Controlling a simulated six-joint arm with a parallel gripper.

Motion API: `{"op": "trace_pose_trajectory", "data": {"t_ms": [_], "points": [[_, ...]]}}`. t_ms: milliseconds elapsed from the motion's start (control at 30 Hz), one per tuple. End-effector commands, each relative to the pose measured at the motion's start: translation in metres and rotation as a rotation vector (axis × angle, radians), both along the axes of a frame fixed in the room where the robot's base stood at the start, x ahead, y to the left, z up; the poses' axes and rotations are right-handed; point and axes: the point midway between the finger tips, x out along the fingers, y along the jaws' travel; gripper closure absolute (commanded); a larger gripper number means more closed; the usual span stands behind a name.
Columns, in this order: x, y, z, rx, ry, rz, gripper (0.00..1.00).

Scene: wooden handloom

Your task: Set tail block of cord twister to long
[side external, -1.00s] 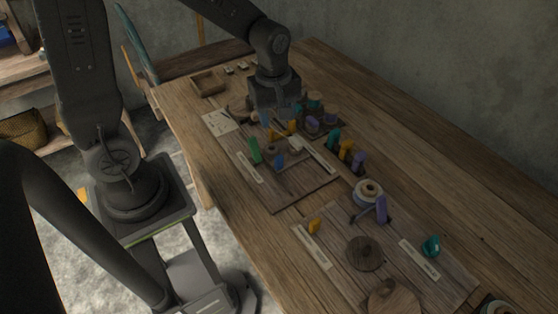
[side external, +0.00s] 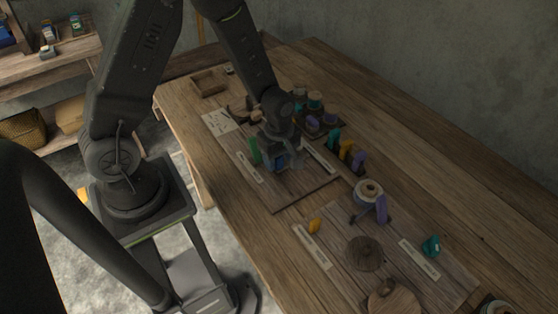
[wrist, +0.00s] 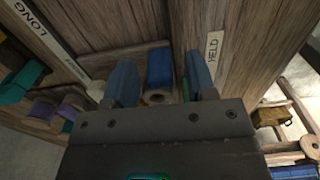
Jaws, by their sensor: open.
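A blue upright piece (wrist: 160,68) stands between my gripper's fingers in the wrist view. I take it for the tail block's handle, but cannot be sure. My gripper (wrist: 161,84) is open, one finger on each side of the piece; contact cannot be told. In the side view my gripper (side external: 284,164) is low over the cord twister board (side external: 290,193) and hides most of the piece. A pale strip marked LONG (wrist: 38,33) lies to the left in the wrist view. Another strip, reading HELD (wrist: 213,48), lies to the right. A round wooden part (wrist: 155,97) shows just below the blue piece.
A green handle (side external: 254,151) stands close left of my gripper. A spool (side external: 368,191) and a second board (side external: 340,255) are nearer the camera.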

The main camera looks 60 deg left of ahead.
Motion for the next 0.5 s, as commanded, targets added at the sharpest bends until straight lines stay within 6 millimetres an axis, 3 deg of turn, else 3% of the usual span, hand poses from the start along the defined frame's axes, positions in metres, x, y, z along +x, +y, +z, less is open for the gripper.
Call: {"op": "trace_pose_trajectory", "data": {"t_ms": [200, 500], "points": [[0.0002, 0.0, -0.0138, 0.0, -0.001, 0.0, 0.49], [0.0003, 0.0, -0.0144, 0.0, -0.002, 0.0, 0.52]]}}
